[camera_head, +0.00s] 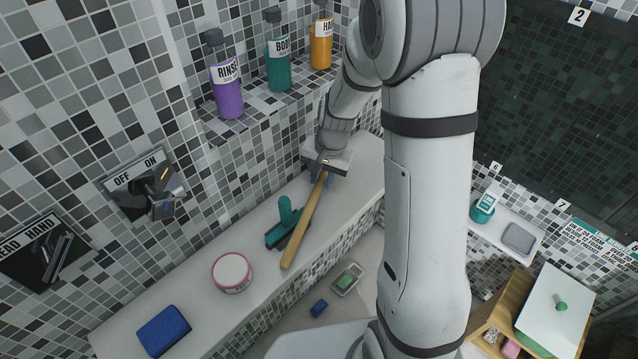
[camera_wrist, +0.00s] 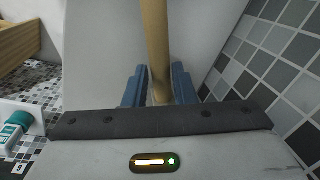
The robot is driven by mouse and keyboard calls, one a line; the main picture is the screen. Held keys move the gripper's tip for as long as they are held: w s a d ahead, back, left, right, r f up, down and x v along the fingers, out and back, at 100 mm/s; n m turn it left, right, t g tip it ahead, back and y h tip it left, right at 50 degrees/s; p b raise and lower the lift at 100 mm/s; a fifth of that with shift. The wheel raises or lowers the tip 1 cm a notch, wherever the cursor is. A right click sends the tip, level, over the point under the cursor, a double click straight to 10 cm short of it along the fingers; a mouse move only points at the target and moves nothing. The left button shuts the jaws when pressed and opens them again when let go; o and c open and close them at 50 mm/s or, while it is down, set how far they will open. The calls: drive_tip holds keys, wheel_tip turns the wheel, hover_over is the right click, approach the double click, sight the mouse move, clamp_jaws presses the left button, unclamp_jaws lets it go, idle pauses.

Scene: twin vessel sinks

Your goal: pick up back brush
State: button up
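The back brush (camera_head: 305,222) shows as a long, pale wooden handle over the white ledge, running from my gripper toward the front left. Its far end by my gripper is hidden, and I cannot make out a brush head. My gripper (camera_head: 327,180) is at the upper end of the handle. In the wrist view the handle (camera_wrist: 155,40) passes between the two blue fingers of my gripper (camera_wrist: 159,82). I cannot tell whether the handle is clear of the ledge.
A teal-handled tool (camera_head: 285,222) lies right beside the handle. A pink-rimmed tub (camera_head: 232,272) and a blue block (camera_head: 163,331) stand on the ledge. Purple (camera_head: 227,90), teal (camera_head: 278,65) and orange (camera_head: 321,45) bottles stand on the shelf above. Tiled wall is close to my gripper.

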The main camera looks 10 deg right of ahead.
drive_tip(key=shift+w+a+f, duration=0.1)
drive_tip(key=shift+a+f, duration=0.1)
drive_tip(key=shift+f, duration=1.15)
drive_tip(key=shift+c, duration=0.4)
clamp_jaws()
